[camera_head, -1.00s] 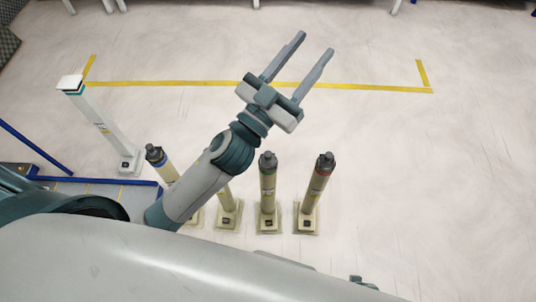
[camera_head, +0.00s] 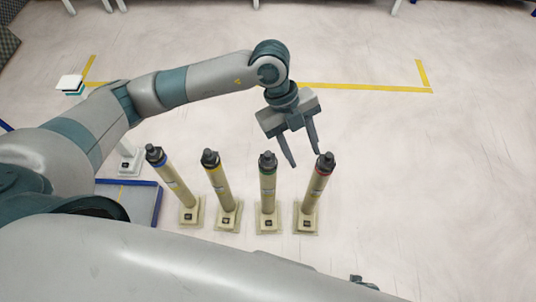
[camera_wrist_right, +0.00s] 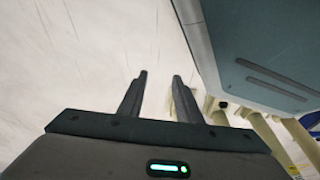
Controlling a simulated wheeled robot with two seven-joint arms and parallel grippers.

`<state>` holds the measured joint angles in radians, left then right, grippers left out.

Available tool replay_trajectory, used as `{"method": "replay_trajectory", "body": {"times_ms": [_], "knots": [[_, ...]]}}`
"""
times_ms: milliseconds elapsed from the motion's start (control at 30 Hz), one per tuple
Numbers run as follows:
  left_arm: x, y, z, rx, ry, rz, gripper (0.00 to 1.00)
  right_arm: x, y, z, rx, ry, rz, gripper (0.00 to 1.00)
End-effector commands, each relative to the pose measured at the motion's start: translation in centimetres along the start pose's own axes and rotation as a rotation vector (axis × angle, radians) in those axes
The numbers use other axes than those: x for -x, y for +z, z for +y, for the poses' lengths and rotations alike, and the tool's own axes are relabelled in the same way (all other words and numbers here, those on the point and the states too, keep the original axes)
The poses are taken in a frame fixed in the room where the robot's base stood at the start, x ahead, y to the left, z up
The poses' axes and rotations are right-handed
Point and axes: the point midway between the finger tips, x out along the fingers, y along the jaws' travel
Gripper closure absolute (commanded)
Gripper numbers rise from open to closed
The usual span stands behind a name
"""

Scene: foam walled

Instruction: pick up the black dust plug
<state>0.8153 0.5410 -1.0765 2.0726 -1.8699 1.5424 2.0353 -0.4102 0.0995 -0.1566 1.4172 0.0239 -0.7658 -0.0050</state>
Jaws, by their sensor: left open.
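Several cream posts stand in a row on square bases, each topped by a dark cap that could be a dust plug: blue-ringed (camera_head: 155,154), yellow-ringed (camera_head: 210,158), green-ringed (camera_head: 267,161) and red-ringed (camera_head: 325,162). The caps look alike, and I cannot tell which is the black dust plug. My left gripper (camera_head: 304,158) is open and empty, its fingers pointing down the picture between the green-ringed and red-ringed caps. I cannot tell its height above them. My right gripper (camera_wrist_right: 160,76) is open and empty in the right wrist view, over pale floor.
A white post (camera_head: 130,158) stands at the left, partly hidden by my left arm. A blue-edged tray or mat (camera_head: 157,205) lies beside the posts. Yellow tape (camera_head: 370,87) marks the floor behind. The floor at right is clear. Post parts show at right in the right wrist view.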

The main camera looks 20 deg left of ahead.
Motion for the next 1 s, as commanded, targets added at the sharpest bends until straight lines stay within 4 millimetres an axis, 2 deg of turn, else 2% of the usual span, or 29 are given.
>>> {"method": "replay_trajectory", "body": {"times_ms": [33,100,200,300,767,1000], "knots": [[0.8,2.5,0.7,0.038,0.043,-0.093,0.57,0.0,-0.1,0.0,0.000,0.000,0.002,0.69],[1.9,5.3,1.7,0.095,0.093,-0.206,0.57,0.0,-0.3,0.1,0.000,0.001,0.003,0.69],[3.3,8.1,2.7,0.157,0.137,-0.320,0.57,0.0,-0.4,0.1,0.000,0.001,0.005,0.69],[4.1,9.5,3.3,0.191,0.158,-0.381,0.57,0.0,-0.4,0.1,0.000,0.001,0.005,0.69],[4.1,9.9,3.5,0.202,0.164,-0.397,0.57,0.0,0.5,-0.1,0.000,-0.001,-0.006,0.69],[1.9,10.8,4.1,0.201,0.167,-0.396,0.57,0.2,0.7,-0.2,0.000,-0.002,0.001,0.69]]}}
